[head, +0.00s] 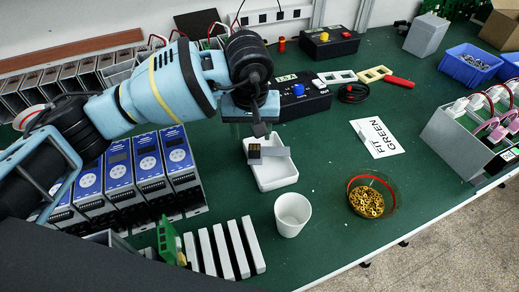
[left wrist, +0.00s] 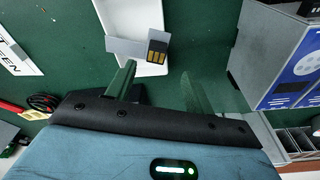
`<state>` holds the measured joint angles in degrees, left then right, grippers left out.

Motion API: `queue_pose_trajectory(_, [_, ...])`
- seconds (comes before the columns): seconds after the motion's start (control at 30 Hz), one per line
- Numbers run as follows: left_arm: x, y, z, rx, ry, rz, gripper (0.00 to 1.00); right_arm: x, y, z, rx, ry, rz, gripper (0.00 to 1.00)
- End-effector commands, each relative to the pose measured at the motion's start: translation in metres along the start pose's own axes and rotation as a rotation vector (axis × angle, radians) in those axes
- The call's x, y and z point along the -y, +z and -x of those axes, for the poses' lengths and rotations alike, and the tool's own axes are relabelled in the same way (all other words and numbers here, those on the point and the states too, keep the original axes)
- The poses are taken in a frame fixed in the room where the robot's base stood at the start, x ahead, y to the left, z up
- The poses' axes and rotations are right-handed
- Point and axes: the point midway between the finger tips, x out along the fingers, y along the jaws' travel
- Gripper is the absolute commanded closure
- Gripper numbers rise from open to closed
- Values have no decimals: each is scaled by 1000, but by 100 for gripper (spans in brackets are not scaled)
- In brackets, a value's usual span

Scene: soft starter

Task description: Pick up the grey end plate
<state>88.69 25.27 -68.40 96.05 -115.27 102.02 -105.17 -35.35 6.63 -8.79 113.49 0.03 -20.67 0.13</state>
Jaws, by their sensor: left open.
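A white tray (head: 275,176) stands on the green bench near its middle; it also shows in the left wrist view (left wrist: 148,69). A flat grey plate (head: 276,151) lies across the tray's far rim; in the left wrist view the grey plate (left wrist: 122,46) sticks out past the tray's side. A small dark piece with gold contacts (head: 254,152) is at the plate's end, also in the left wrist view (left wrist: 157,50). My left gripper (head: 258,126) is above and behind the tray, pointing down. Its fingers (left wrist: 160,88) are apart and empty. My right gripper is not seen.
A white cup (head: 293,214) and a glass bowl of brass rings (head: 369,196) stand in front of the tray. Blue-fronted modules (head: 150,162) stand close on the left. Several pale upright slabs (head: 222,251) line the front edge.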

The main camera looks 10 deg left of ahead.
Motion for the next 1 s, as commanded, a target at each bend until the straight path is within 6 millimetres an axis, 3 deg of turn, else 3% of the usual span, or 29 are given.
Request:
queue_pose_trajectory(0.3, [-2,0,-16,1,0,-1,47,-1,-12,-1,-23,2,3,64])
queue_pose_trajectory(0.63, [-6,0,-58,1,-1,1,47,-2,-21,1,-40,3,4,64])
queue_pose_trajectory(0.93, [-6,0,-63,0,-1,-1,47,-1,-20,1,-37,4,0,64])
queue_pose_trajectory(1.0, [-6,0,-63,0,-1,-1,55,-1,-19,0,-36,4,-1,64])
